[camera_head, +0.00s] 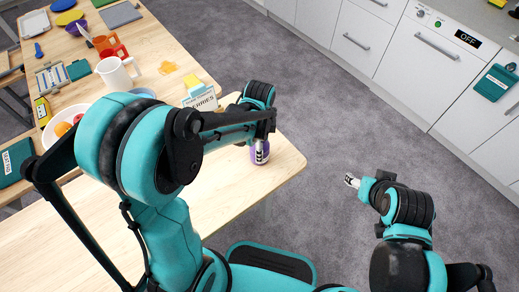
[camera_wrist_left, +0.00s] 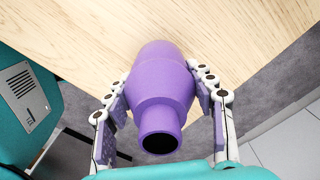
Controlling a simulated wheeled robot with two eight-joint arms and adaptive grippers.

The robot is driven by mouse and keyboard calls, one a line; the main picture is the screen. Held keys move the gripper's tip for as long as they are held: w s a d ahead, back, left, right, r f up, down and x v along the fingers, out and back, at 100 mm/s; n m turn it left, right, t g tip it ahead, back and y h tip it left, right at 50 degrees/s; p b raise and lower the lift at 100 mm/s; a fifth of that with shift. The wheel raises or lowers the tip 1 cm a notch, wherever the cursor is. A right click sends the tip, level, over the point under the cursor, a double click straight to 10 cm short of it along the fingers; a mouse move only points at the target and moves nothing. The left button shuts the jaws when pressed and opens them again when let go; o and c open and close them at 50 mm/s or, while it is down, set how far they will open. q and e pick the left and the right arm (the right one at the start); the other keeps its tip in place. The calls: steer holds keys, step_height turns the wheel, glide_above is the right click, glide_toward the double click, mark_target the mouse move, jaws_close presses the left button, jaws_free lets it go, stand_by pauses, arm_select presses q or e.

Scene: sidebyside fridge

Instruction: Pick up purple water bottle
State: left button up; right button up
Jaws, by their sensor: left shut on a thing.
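The purple water bottle (camera_wrist_left: 160,88) fills the middle of the left wrist view, with its open dark mouth facing the camera. In the head view the purple bottle (camera_head: 260,157) shows near the right corner of the wooden table, partly hidden by my left gripper. My left gripper (camera_head: 260,150) is shut on the bottle; in the wrist view its fingers (camera_wrist_left: 160,105) press on both sides. I cannot tell whether the bottle's base touches the table. My right gripper (camera_head: 351,181) is over the floor to the right of the table; its finger gap is too small to tell.
The wooden table (camera_head: 205,225) also holds a white mug (camera_head: 117,74), a bowl of fruit (camera_head: 52,130), a box marked with berries (camera_head: 205,102) and an orange cup (camera_head: 110,47). White cabinets (camera_head: 350,42) stand across the grey floor. The table's front part is clear.

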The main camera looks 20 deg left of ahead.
arm_select(q)
steer(key=r, duration=0.1)
steer(key=r+p, duration=0.1)
steer(key=r, duration=0.1)
steer(key=r+p, duration=0.1)
steer(key=shift+s+d+r, duration=0.1)
steer(key=shift+d+r, duration=0.15)
steer(key=shift+r, duration=0.15)
steer(key=s+d+r+p, duration=0.4)
steer(key=d+r, duration=0.2)
steer(key=d, duration=0.5)
steer(key=w+a+f+n, duration=0.1)
steer(key=a+n, duration=0.1)
steer(key=a, duration=0.1)
steer(key=w+a+f+n, duration=0.2)
steer(key=a+n, duration=0.1)
steer(key=w+a+f+n, duration=0.1)
steer(key=a+n, duration=0.2)
steer(key=shift+w+a+f, duration=0.1)
steer(key=shift+w+f, duration=0.1)
steer(key=shift+f, duration=0.1)
steer(key=a+f+n, duration=0.1)
steer(key=a+n, duration=0.1)
steer(key=a+f+n, duration=0.1)
steer(key=a+n, duration=0.1)
steer(key=w+a+f+n, duration=0.1)
steer(key=a+n, duration=0.2)
steer(key=shift+w+f, duration=0.1)
steer(key=shift+f, duration=0.15)
